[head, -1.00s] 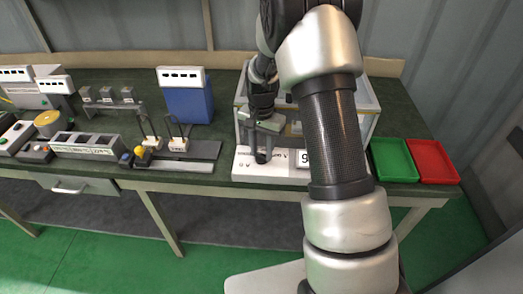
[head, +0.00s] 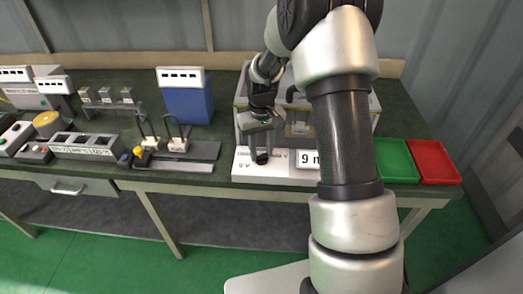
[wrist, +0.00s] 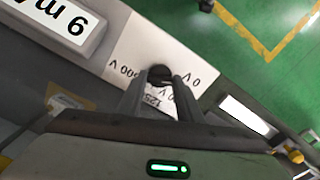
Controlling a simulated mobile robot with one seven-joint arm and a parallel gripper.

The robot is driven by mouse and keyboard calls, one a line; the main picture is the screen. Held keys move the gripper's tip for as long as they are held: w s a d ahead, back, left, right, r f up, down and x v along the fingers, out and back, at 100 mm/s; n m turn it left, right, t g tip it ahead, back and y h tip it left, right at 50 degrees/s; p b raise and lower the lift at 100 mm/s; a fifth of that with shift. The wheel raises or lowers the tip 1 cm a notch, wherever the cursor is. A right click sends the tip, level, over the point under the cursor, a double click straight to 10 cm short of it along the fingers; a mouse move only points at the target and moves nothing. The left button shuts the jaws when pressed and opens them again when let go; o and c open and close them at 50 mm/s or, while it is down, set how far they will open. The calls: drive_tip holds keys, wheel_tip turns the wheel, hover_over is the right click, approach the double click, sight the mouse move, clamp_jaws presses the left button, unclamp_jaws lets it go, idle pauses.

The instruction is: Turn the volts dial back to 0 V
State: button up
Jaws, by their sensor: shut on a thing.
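The volts dial (wrist: 160,75) is a small black knob on a white front panel (wrist: 135,45). In the wrist view, a 0 V mark lies to its right, a higher volts mark to its left, and a mark beginning 125 below it. Its pointer cannot be made out. My gripper (wrist: 161,82) is shut on the dial, one finger on each side. In the head view my gripper (head: 261,154) comes down from above onto the dial, which shows as a dark spot between the fingertips.
A green tray (head: 397,160) and a red tray (head: 436,161) lie to the right. A blue box (head: 185,100) and a rail with cables (head: 180,150) stand to the left.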

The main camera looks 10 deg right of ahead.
sight(262, 155)
drive_tip(key=shift+n, duration=0.6)
drive_tip(key=o, duration=1.1)
wheel_tip(262, 155, up, 18)
drive_tip(key=shift+f+p, duration=0.25)
drive_tip(key=shift+p, duration=0.4)
